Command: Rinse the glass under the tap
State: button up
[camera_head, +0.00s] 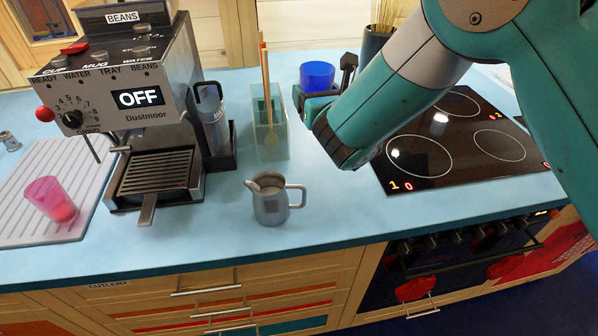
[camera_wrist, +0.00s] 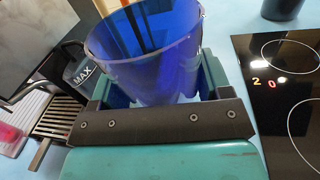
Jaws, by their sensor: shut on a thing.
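A blue glass (camera_head: 317,74) is held in my gripper (camera_head: 322,93) at the back of the counter, left of the hob. In the wrist view the glass (camera_wrist: 150,60) is large, between the two jaws of my gripper (camera_wrist: 158,88), with its open rim toward the top. The gripper is shut on it. The glass's lower part is hidden by the gripper. A second glass, pink-red (camera_head: 50,198), stands tilted-looking on a white ribbed board (camera_head: 25,225) at the far left. No tap shows in either view.
A coffee machine (camera_head: 150,115) marked OFF stands left, with a water tank (camera_head: 213,120) beside it. A clear holder with sticks (camera_head: 268,135) and a metal jug (camera_head: 269,200) stand mid-counter. A black hob (camera_head: 455,140) lies right. The front counter between jug and hob is clear.

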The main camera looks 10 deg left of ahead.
jog(key=shift+d+r, duration=0.25)
jog(key=shift+d, duration=0.15)
jog(key=shift+d+f+b, duration=0.1)
jog(key=shift+d+b, duration=0.05)
jog(key=shift+b, duration=0.2)
notch_tip(320, 180, down, 19)
jog(key=b, duration=0.4)
jog(key=shift+f+b, duration=0.2)
jog(key=shift+b, duration=0.1)
jog(key=o, duration=1)
jog(key=shift+o, duration=0.2)
jog(key=shift+r, duration=0.15)
jog(key=shift+d, duration=0.1)
